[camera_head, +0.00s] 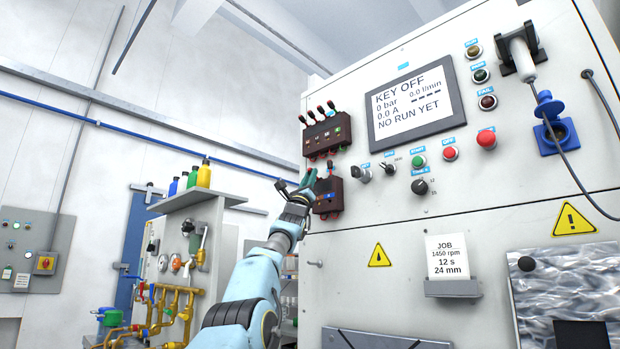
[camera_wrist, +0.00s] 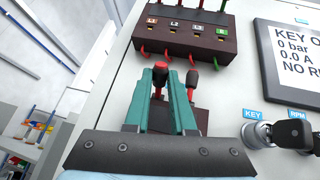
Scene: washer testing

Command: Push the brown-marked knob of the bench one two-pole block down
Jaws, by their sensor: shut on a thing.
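The dark two-pole block (camera_head: 328,203) is on the bench panel below a larger block. In the wrist view its body (camera_wrist: 214,122) is partly hidden behind my gripper. Two red-stemmed knobs with dark tops rise from it, a left knob (camera_wrist: 160,78) and a right knob (camera_wrist: 191,78). My gripper (camera_wrist: 164,72) has its teal fingers closed around the left knob; the right knob stands free just beside the right finger. My gripper also shows in the head view (camera_head: 307,182) at the block's left side. No brown marking can be made out on either knob.
The larger block (camera_head: 327,136) with several red leads sits just above. A key switch (camera_head: 361,174) and another switch (camera_head: 388,169) are close on the right, with the screen (camera_head: 412,102) above. The panel below the two-pole block is mostly bare.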

